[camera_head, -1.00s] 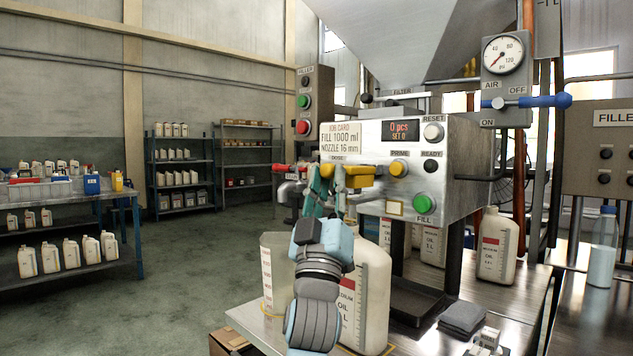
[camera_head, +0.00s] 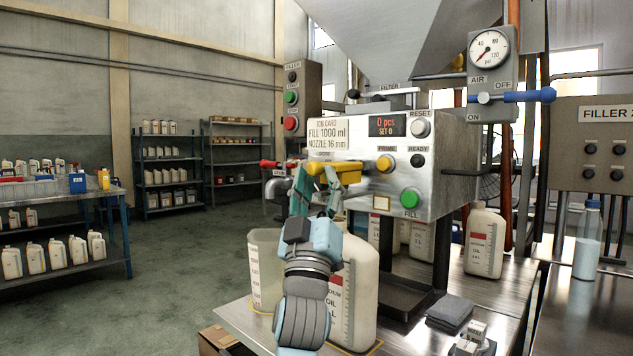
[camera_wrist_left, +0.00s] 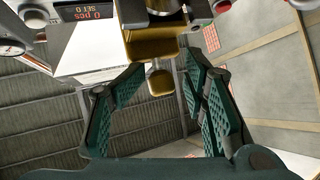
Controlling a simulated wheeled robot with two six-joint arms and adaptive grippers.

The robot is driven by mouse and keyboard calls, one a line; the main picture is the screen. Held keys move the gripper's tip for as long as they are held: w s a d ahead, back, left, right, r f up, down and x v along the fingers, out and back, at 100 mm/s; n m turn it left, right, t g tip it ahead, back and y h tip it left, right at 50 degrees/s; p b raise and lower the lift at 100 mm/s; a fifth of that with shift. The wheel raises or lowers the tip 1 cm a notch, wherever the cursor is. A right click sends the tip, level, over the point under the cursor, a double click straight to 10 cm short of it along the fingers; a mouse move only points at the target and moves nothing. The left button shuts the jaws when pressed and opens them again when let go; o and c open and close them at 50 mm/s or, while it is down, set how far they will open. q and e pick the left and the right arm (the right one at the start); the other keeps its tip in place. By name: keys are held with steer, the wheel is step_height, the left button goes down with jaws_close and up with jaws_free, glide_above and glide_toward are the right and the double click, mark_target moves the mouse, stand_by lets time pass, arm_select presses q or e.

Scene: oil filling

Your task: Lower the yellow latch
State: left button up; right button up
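The yellow latch (camera_head: 347,167) sits on the left front of the filling machine, below the job card. It runs roughly level, and its left part lies at my fingers. My left gripper (camera_head: 322,196) is just below it, pointing up. In the left wrist view, the two green fingers (camera_wrist_left: 160,88) are spread apart. A yellow end piece (camera_wrist_left: 160,82) shows between them, with a wider yellow part (camera_wrist_left: 155,48) beyond. I see a gap beside the end piece and cannot tell whether either finger touches. My right gripper is in neither view.
The filling machine (camera_head: 455,150) has green FILL and yellow PRIME buttons close right of the latch. A red-handled valve (camera_head: 275,165) is just left. An oil jug (camera_head: 360,275) and a clear measuring jug (camera_head: 262,270) stand below, by my forearm. The floor to the left is open.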

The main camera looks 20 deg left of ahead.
arm_select(q)
steer(key=v, duration=0.7)
steer(key=shift+f, duration=0.2)
steer(key=shift+s, duration=0.2)
